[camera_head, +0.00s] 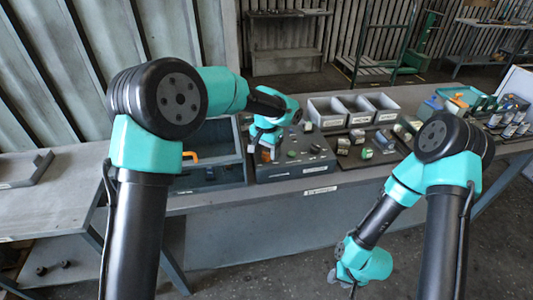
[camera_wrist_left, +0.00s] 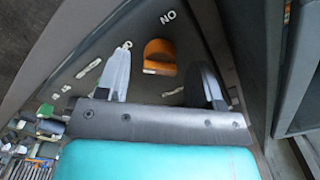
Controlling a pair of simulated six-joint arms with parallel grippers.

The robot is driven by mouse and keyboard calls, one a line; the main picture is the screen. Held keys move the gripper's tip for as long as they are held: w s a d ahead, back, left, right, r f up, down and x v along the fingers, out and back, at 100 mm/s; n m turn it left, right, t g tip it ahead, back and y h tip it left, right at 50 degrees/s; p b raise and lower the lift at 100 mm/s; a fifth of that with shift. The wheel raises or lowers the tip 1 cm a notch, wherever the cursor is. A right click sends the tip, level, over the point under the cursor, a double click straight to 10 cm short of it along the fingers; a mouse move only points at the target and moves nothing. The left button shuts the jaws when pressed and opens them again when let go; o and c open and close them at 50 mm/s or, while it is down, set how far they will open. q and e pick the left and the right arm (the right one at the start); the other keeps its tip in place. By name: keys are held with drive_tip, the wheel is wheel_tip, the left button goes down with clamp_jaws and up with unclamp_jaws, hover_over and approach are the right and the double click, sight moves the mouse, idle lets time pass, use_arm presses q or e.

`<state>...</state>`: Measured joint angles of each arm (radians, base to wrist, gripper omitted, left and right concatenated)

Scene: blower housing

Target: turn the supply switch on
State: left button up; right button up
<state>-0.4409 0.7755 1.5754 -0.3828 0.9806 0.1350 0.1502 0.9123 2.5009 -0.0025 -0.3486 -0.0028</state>
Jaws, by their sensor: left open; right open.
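The supply switch appears as an orange rotary knob (camera_wrist_left: 160,48) in the left wrist view, on a dark panel face (camera_wrist_left: 85,55) with a white ON label (camera_wrist_left: 168,17). My left gripper (camera_wrist_left: 164,62) is open, with one finger on each side of the knob; I cannot tell whether either touches it. In the head view my left gripper (camera_head: 265,153) points down at the back left of the dark panel box (camera_head: 297,172), hiding most of the knob. My right gripper (camera_head: 343,282) is low in front of the table, away from the panel; its fingers are small and partly cut off.
An open grey box (camera_head: 210,176) with an orange handle (camera_head: 190,156) stands just left of the panel box. Three grey bins (camera_head: 328,122) stand behind it to the right. Small parts lie on a dark board (camera_head: 365,158) beside it. A blue-green tray area (camera_head: 480,103) lies further right.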

use_arm(q)
drive_tip(key=shift+f, duration=0.7)
drive_tip(key=shift+c, duration=0.4)
drive_tip(key=c, duration=0.8)
drive_tip(key=shift+c, duration=0.2)
